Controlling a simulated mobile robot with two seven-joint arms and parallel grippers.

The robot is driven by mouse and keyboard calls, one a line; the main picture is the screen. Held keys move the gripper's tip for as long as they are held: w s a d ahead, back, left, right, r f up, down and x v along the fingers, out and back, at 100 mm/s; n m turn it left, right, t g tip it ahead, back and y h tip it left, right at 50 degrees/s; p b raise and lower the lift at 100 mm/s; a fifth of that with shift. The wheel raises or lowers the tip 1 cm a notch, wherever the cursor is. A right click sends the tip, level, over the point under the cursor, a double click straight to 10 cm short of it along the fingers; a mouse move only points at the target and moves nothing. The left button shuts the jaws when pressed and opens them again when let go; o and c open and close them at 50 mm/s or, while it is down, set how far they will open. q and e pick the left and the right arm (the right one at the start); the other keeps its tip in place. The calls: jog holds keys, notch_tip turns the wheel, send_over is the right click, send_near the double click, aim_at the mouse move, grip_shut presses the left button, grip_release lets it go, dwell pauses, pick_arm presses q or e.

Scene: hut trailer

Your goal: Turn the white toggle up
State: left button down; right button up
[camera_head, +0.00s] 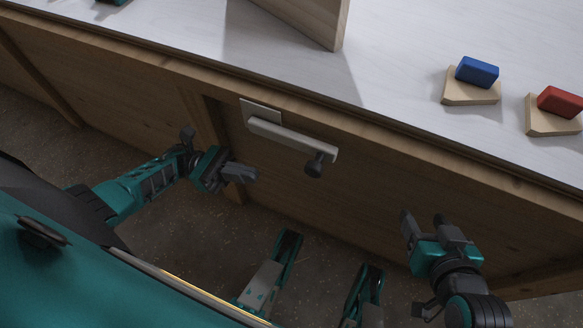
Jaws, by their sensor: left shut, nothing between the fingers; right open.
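A pale off-white lever (290,137) with a dark round knob (315,165) is mounted by a small plate (262,111) on the wooden front below the counter. It is the only white fitting I see, and I cannot tell whether it is the white toggle. It slants down to the right in the picture. My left gripper (252,174) is shut and empty, left of the knob and apart from it. My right gripper (424,217) is open and empty, lower right of the lever.
On the pale countertop (400,45), a blue block (478,72) and a red block (560,102) each sit on a wooden wedge at the right. A wooden panel (310,18) stands at the top middle. The counter's front edge runs above both grippers.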

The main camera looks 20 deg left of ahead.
pick_arm(q)
jog(key=r+x, duration=0.2)
jog(key=x, duration=0.9)
jog(key=shift+w+a+r, duration=0.15)
jog(key=shift+a+r, duration=0.15)
jog(key=shift+r, duration=0.05)
pick_arm(e)
jog(key=shift+w+r, duration=0.15)
jog(key=shift+w, duration=0.1)
jog(key=shift+s, duration=0.15)
pick_arm(q)
jog(key=shift+w+r, duration=0.1)
jog(key=shift+w, duration=0.05)
pick_arm(e)
jog(key=shift+s, duration=0.2)
